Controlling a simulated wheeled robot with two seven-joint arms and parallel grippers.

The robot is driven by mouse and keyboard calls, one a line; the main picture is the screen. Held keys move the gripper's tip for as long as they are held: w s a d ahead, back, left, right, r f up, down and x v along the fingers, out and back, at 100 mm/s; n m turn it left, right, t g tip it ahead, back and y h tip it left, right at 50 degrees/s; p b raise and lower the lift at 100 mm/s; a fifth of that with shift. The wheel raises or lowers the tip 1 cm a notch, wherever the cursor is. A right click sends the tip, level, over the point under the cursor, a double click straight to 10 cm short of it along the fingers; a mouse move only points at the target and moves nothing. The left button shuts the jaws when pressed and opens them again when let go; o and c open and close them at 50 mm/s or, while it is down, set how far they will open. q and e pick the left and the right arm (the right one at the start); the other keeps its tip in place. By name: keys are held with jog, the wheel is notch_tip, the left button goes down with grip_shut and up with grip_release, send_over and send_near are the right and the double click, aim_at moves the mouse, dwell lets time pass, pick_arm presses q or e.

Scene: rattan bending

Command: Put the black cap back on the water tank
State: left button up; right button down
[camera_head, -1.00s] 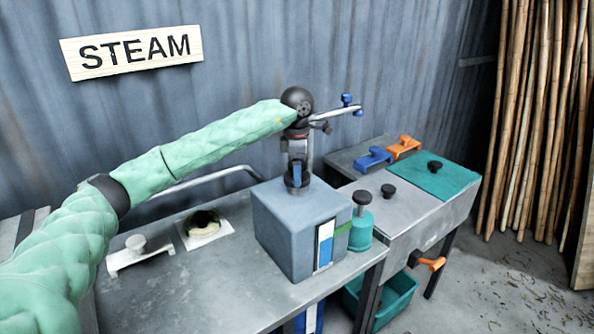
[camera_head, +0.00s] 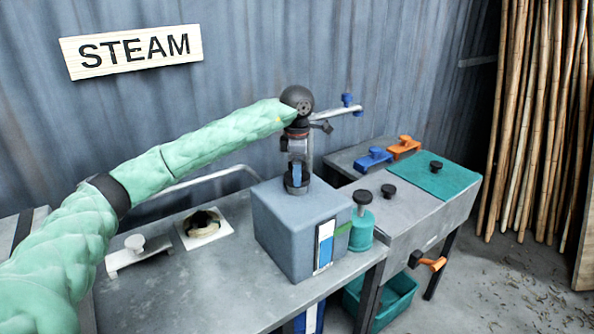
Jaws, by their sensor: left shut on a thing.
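The water tank (camera_head: 283,234) is a grey box on the metal table, with a blue and white level strip on its front. My left gripper (camera_head: 297,178) points straight down over the tank's top and is shut on the black cap (camera_head: 297,187). The cap is at the tank's top; the fingers partly hide it, and I cannot tell whether it is seated on the opening. My left arm comes in from the left in a green quilted sleeve. My right gripper is not in view.
A teal bottle with a black top (camera_head: 362,222) stands close to the tank's right side. A blue tap (camera_head: 348,103) on a pipe is behind my gripper. A white-plated fitting (camera_head: 203,224) and a knobbed bracket (camera_head: 135,247) lie left of the tank. A teal bin (camera_head: 388,300) is below.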

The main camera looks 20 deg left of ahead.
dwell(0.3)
pick_arm(q)
jog(key=o, duration=1.1)
jog(key=shift+o, duration=0.8)
jog(key=shift+r, duration=0.2)
jog(key=shift+r+p, duration=0.5)
jog(key=shift+r, duration=2.85)
jog(key=shift+c, duration=0.2)
grip_shut()
